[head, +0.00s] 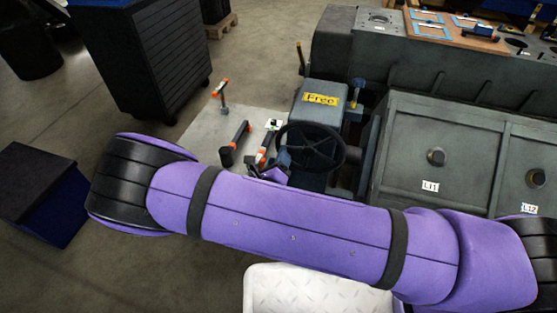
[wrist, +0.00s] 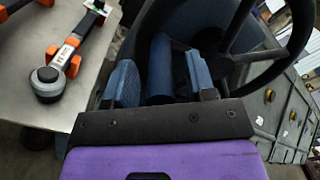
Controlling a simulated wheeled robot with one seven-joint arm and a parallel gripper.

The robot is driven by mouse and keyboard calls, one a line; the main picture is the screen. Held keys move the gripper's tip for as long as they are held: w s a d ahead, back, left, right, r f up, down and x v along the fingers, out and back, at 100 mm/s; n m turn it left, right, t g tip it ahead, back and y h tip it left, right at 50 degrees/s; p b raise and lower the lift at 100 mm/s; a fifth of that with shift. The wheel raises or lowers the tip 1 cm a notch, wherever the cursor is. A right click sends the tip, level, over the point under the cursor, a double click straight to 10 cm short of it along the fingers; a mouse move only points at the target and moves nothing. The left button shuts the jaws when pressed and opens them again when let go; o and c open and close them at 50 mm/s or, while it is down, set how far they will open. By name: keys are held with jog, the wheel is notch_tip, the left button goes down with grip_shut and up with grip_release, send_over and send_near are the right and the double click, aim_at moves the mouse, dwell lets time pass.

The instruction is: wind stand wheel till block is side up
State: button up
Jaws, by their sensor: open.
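The stand wheel (head: 311,147) is a black spoked handwheel in front of a grey-blue stand housing with a yellow "Free" label (head: 320,99). Its dark rim also shows at the upper right of the wrist view (wrist: 291,58). My gripper (head: 268,173) is just left of the wheel, partly hidden by my arm in the head view. In the wrist view my gripper (wrist: 160,88) has its blue fingers apart, with no rim between them. A blue cylindrical part lies beyond the gap. The large grey body (head: 440,150) behind seems to be the block; I cannot tell its turn angle.
A pale bench (head: 205,133) left of the wheel holds orange-and-black tools (head: 240,135). A dark drawer cabinet (head: 135,55) stands at the upper left, a blue-sided box (head: 48,215) at the left. A white tread-patterned surface (head: 300,290) is below my arm. Open floor lies at left.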

jog(key=shift+w, duration=0.25)
jog(key=shift+d, duration=0.1)
grip_shut()
jog(key=shift+f, duration=0.15)
